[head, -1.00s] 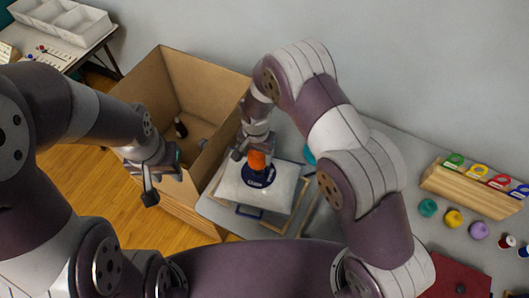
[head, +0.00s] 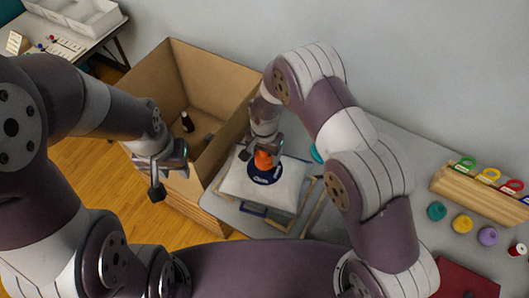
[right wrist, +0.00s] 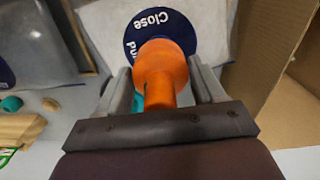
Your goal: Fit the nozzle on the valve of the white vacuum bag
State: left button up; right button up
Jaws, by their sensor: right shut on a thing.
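The white vacuum bag (head: 238,183) lies on the grey table, right of the cardboard box. A round dark blue disc (head: 265,176) with white lettering sits on it; in the right wrist view the disc (right wrist: 134,42) reads "Close". My right gripper (head: 262,150) is shut on the orange nozzle (head: 264,160), which is over the disc. In the right wrist view the nozzle (right wrist: 160,75) stands between the fingers and covers part of the disc, so any valve opening is hidden. I cannot tell whether it is seated. My left gripper (head: 168,178) is open and empty, left of the bag.
The open cardboard box (head: 218,80) stands left of the bag, with a dark bottle (head: 187,122) inside. A wooden rack (head: 480,193) with coloured rings and several spools are at the right. A white tray (head: 75,14) is on another table at the back left.

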jog(key=shift+f+b, duration=1.5)
jog(key=shift+f, duration=0.5)
jog(key=o, duration=1.1)
jog(key=shift+o, duration=0.2)
